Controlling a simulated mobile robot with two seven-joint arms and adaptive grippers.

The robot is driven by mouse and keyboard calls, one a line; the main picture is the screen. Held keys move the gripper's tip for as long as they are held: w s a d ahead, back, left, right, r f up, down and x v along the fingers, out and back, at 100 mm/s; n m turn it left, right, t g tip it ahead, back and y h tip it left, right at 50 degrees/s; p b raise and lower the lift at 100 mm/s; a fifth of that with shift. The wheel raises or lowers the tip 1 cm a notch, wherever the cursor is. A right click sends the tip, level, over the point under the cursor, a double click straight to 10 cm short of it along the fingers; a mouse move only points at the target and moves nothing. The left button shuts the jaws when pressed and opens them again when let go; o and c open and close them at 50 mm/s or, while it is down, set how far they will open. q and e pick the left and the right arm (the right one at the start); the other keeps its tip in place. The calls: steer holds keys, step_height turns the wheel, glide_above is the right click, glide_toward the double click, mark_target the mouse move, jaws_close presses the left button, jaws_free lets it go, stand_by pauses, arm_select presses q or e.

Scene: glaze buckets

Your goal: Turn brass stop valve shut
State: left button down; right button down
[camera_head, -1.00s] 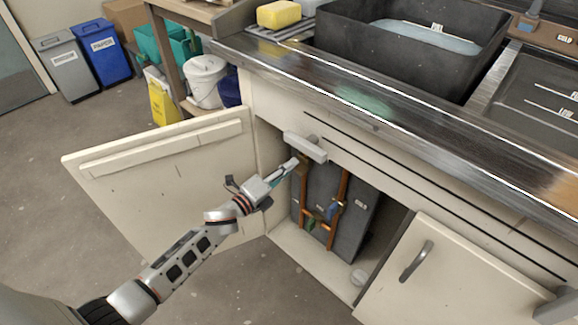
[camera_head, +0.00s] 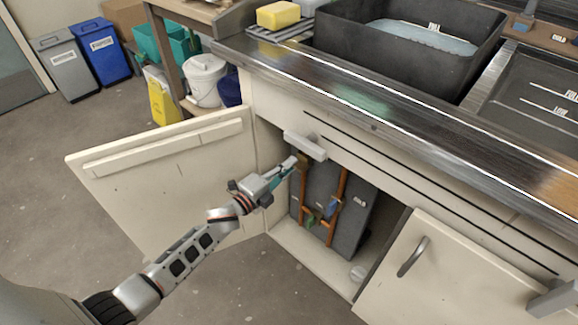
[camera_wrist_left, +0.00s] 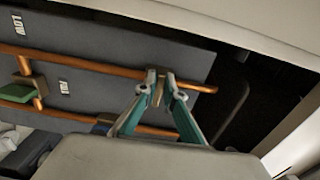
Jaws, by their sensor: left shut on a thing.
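The brass stop valve (camera_wrist_left: 155,88) sits on a copper pipe inside the open cabinet. In the head view it is small and partly hidden behind my gripper's tips (camera_head: 302,163). My left gripper (camera_head: 296,164) reaches into the cabinet just below a grey bar handle. In the left wrist view its teal fingers (camera_wrist_left: 161,84) are closed on the brass part, with one tip on each side. How far the valve is turned is too small to tell.
The open cabinet door (camera_head: 160,150) stands left of my arm. The grey bar handle (camera_head: 305,146) is close above the gripper. Further pipework has a green handle (camera_wrist_left: 17,92) and a blue one (camera_head: 334,204). The sink counter (camera_head: 400,135) overhangs the cabinet.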

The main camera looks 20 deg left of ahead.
steer(key=shift+w, duration=0.1)
arm_select(q)
steer(key=c, duration=2.1)
jaws_free()
steer(key=shift+c, duration=0.2)
arm_select(e)
steer(key=shift+w+a+r, duration=0.1)
steer(key=shift+w+r, duration=0.05)
steer(key=shift+r, duration=0.05)
arm_select(q)
steer(key=v, duration=1.2)
arm_select(e)
steer(key=shift+f, duration=0.1)
